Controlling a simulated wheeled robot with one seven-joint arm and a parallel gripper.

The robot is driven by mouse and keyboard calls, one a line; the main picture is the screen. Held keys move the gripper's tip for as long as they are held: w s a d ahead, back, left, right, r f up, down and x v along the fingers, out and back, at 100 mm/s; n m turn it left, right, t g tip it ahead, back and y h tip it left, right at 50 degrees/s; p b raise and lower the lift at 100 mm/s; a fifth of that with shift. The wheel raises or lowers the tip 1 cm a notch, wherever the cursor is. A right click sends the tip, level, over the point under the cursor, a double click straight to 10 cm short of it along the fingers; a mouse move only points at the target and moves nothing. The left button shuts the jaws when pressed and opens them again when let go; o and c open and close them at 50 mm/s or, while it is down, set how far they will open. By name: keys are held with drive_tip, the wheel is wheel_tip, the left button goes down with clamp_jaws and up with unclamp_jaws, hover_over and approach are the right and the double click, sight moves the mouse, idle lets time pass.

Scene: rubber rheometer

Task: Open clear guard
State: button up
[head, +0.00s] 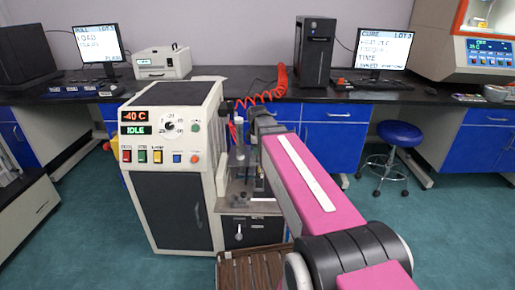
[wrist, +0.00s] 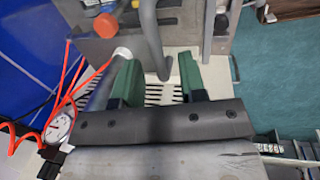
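The clear guard (head: 238,160) appears as a see-through, greyish panel at the right side of the rheometer cabinet (head: 165,180), partly hidden by my arm. I cannot make out its edges well. My gripper (wrist: 158,72) is open in the wrist view, with its two green fingers well apart. A grey bent bar (wrist: 150,35) shows between the fingers, with gaps on both sides. Whether this bar is the guard's handle I cannot tell, nor how deep it lies between the fingers. In the head view my arm hides most of the gripper.
The cabinet's panel reads -40 C and IDLE. A red coiled hose (head: 268,95) hangs behind my gripper; red lines and a round gauge (wrist: 58,128) show at left in the wrist view. An orange knob (wrist: 105,25) is near the fingers. A blue stool (head: 398,135) stands at right.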

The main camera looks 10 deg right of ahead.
clamp_jaws()
drive_tip(key=shift+r, duration=0.2)
